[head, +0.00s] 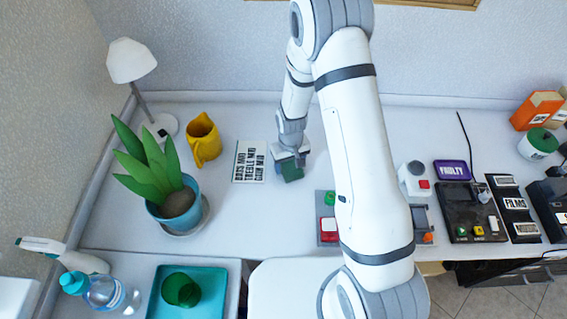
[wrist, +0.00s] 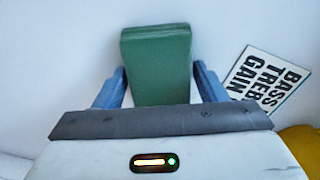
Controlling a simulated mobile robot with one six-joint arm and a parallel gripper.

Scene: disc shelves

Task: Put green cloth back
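The green cloth shows as a folded green block (wrist: 157,65) in the wrist view, between the two blue fingers of my gripper (wrist: 159,80). Both fingers lie close along its sides, and my gripper appears shut on it. In the head view my gripper (head: 289,158) points down over the desk, with the green cloth (head: 291,172) at its tips. Whether the cloth touches the desk is hard to tell.
A lettered card (head: 249,161) lies just left of my gripper, with a yellow jug (head: 204,139) beyond it. A potted plant (head: 172,205) stands further left. A teal tray (head: 157,307) holds a green cup (head: 181,289). Control boxes (head: 470,212) fill the right side.

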